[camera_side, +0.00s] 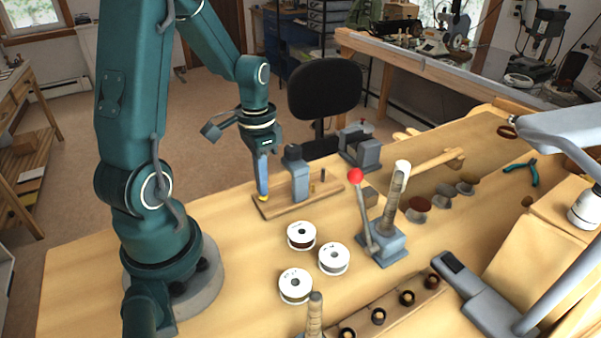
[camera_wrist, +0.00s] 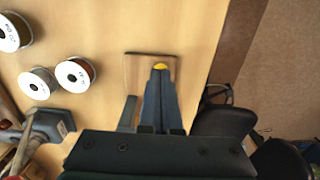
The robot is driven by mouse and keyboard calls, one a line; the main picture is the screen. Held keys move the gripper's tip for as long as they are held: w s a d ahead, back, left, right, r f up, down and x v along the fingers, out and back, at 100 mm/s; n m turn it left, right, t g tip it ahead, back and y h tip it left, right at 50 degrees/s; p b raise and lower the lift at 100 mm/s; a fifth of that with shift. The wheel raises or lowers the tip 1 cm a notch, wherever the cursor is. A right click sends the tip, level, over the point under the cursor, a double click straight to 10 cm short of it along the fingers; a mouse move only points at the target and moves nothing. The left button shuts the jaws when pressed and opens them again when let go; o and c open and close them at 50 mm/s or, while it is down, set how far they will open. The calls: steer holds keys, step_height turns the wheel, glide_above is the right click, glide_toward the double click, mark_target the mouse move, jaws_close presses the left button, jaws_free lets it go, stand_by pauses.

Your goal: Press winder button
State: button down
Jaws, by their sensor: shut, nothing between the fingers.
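My gripper (camera_side: 262,188) points straight down with its long dark blue fingers together and empty. Below the fingertips is a small yellow button (camera_side: 263,198) at the left end of a wooden base (camera_side: 326,195). A grey-blue upright housing (camera_side: 299,178) stands on this base, just right of my fingers. In the wrist view, the yellow button (camera_wrist: 160,66) shows right at the tips of my closed fingers (camera_wrist: 160,82), on the brown wooden base (camera_wrist: 137,62). Part of the button is hidden by the fingers. I cannot tell whether the tips touch it.
Several white wire spools (camera_side: 301,235) lie in front of the base. A grey lever press (camera_side: 383,240) with a red knob (camera_side: 355,176) stands to the right. A grey vise-like tool (camera_side: 360,147) is behind. A black chair (camera_side: 325,87) stands beyond the bench edge. Bench left of the base is clear.

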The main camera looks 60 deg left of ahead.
step_height(320, 180, up, 6)
steer(key=shift+r, duration=0.25)
steer(key=shift+w, duration=0.1)
steer(key=s+d+r+t, duration=0.2)
steer(key=d+r, duration=0.1)
steer(key=d, duration=0.4)
steer(key=s+d+r+t, duration=0.2)
steer(key=d+r+t, duration=0.1)
steer(key=d, duration=0.4)
steer(key=shift+r+t, duration=0.25)
steer(key=shift+t, duration=0.05)
